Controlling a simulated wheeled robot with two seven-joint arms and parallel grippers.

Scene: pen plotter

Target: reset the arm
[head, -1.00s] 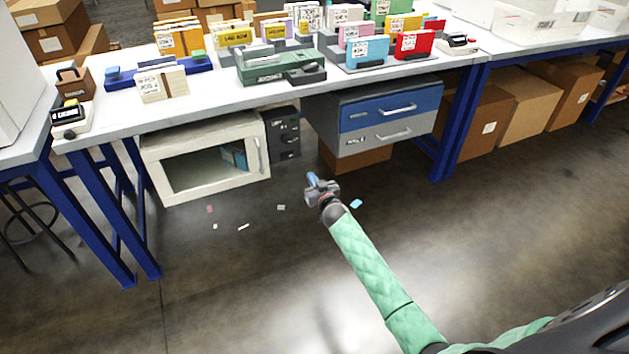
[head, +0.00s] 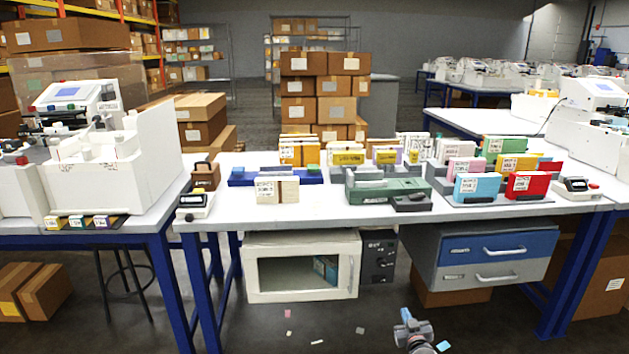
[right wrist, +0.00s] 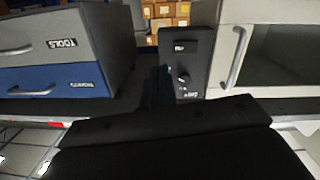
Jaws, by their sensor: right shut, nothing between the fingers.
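My right gripper (head: 411,331) is at the bottom edge of the head view, in front of the workbench and below its top. It is shut and empty, apart from any object. The right wrist view is turned over and shows a drawer unit, a black box and a white cabinet under the bench; a dark part of my own fills its lower middle. My left gripper and arm do not show in any view.
The workbench (head: 330,213) holds card stacks, a green device (head: 388,190) and trays. Below it are a white cabinet (head: 250,290), a black box (head: 379,262) and a blue-and-grey drawer unit (head: 497,250). Small scraps (head: 317,342) lie on the floor.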

